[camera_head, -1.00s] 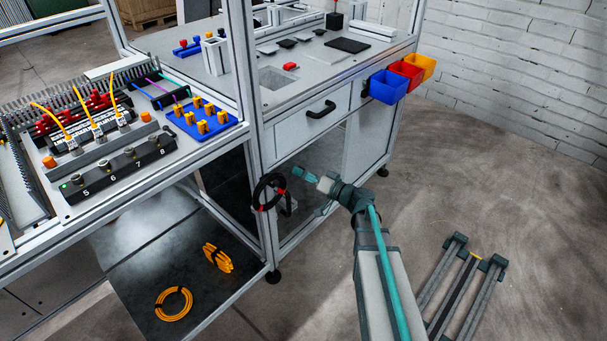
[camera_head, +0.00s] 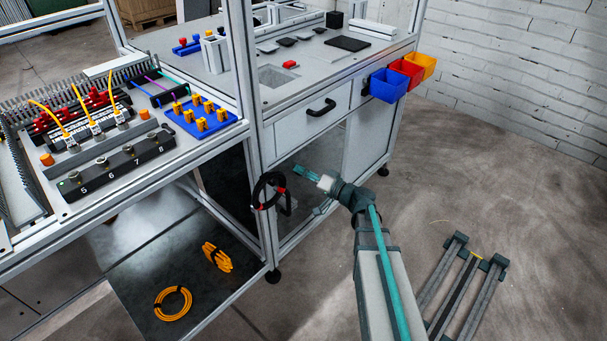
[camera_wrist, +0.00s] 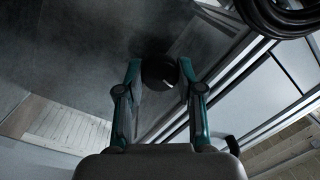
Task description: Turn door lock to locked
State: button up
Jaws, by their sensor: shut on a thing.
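The door lock appears as a dark round knob (camera_wrist: 158,73) in the wrist view, on a dark, smooth panel (camera_wrist: 70,50). My gripper (camera_wrist: 159,68) has its two teal fingers on either side of the knob and is shut on it. The knob's face is in shadow, so I cannot tell which way it points. In the head view my gripper (camera_head: 298,170) reaches in from the right to the dark panel under the drawer; the knob is too small or hidden there.
A black cable coil with red bands (camera_head: 268,191) hangs on the frame post left of my gripper; it also shows close by in the wrist view (camera_wrist: 285,15). A drawer with a black handle (camera_head: 320,108) is above. Blue, red and yellow bins (camera_head: 388,86) stick out at the upper right.

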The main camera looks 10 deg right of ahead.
jog(key=shift+m+t+h, duration=0.2)
jog(key=shift+m+t, duration=0.25)
jog(key=shift+m, duration=3.95)
jog(key=shift+m+t+h, duration=0.2)
jog(key=shift+m+t, duration=0.25)
jog(key=shift+m, duration=3.95)
jog(key=shift+p, duration=0.3)
jog(key=o, duration=1.1)
jog(key=shift+o, duration=0.2)
jog(key=shift+f, duration=0.1)
jog(key=v, duration=1.2)
jog(key=shift+a, duration=0.1)
